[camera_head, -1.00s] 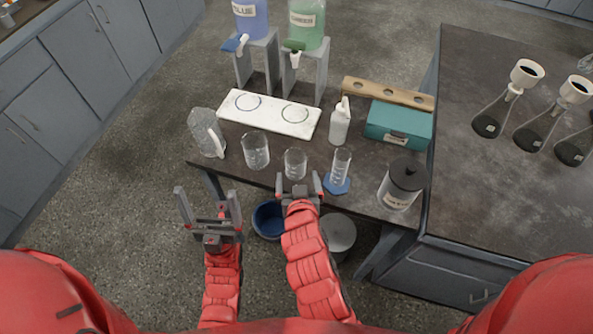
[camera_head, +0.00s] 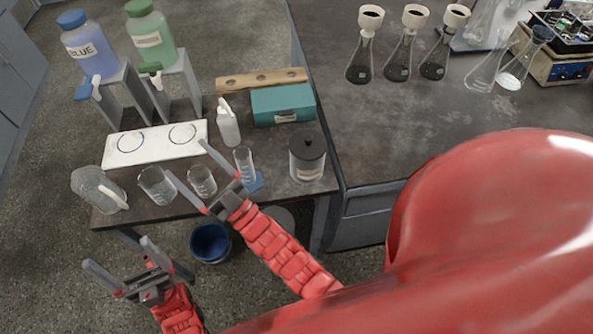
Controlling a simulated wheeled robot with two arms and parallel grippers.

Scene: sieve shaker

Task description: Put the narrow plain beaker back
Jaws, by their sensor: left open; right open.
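Two clear glass beakers stand upright on the dark table: a wider one (camera_head: 151,186) and a smaller one (camera_head: 202,182) to its right. I cannot tell for sure which is the narrow plain beaker. A tall slim graduated cylinder (camera_head: 245,160) stands on a blue foot to their right. My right gripper (camera_head: 185,158) is open, and in the picture its spread fingers lie on either side of the smaller beaker; contact cannot be told. My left gripper (camera_head: 117,254) is open and empty, low in front of the table's front left corner.
A clear jug (camera_head: 88,185) stands at the table's left end. Behind are a white board with two circles (camera_head: 155,146), a white bottle (camera_head: 229,125), a teal box (camera_head: 283,106) and a wooden rack (camera_head: 235,84). A lidded jar (camera_head: 307,165) stands right. A blue bin (camera_head: 210,252) is below.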

